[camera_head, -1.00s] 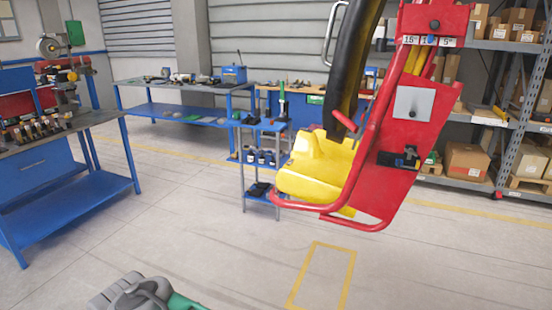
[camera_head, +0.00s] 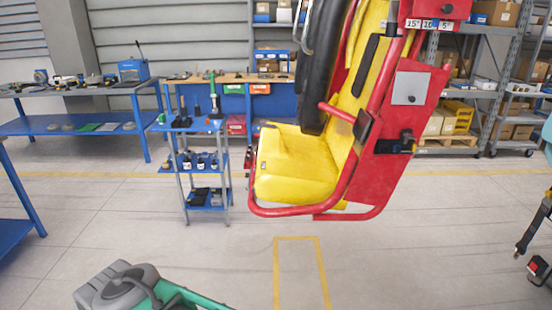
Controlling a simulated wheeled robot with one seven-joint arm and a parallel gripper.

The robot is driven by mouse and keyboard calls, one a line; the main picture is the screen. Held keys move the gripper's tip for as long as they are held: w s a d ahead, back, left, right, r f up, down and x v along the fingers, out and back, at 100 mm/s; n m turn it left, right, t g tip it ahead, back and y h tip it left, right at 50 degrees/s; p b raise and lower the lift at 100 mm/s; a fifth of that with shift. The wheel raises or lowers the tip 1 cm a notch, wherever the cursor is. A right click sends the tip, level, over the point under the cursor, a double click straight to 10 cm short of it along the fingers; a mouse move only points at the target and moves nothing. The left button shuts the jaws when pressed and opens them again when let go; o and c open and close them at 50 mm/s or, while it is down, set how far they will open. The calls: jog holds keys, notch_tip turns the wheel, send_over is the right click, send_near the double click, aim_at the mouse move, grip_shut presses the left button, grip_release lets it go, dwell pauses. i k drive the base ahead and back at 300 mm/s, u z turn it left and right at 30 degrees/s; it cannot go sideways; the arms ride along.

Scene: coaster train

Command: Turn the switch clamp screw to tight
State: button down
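A yellow ride seat (camera_head: 292,165) hangs in a red tubular frame, right of centre. Its red side panel (camera_head: 412,100) faces me partly and carries a light grey square plate (camera_head: 409,88). A small black switch assembly (camera_head: 397,146) sits low on that panel in a dark opening; a knob-like part stands at its right. I cannot make out the clamp screw or its setting at this size. My gripper is not in view. A grey and green link of my arm (camera_head: 135,290) shows at the bottom left, well apart from the seat.
A blue tool trolley (camera_head: 205,190) stands left of the seat, before a workbench (camera_head: 95,88). Shelves with boxes (camera_head: 480,85) stand behind at right. Floor below the seat is open, with a yellow marked outline (camera_head: 298,240).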

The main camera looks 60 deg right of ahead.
aim_at(408, 136)
jog(key=z, duration=1)
jog(key=i, duration=0.95)
jog(key=z, duration=1.5)
jog(key=k, duration=0.15)
jog(key=z, duration=0.5)
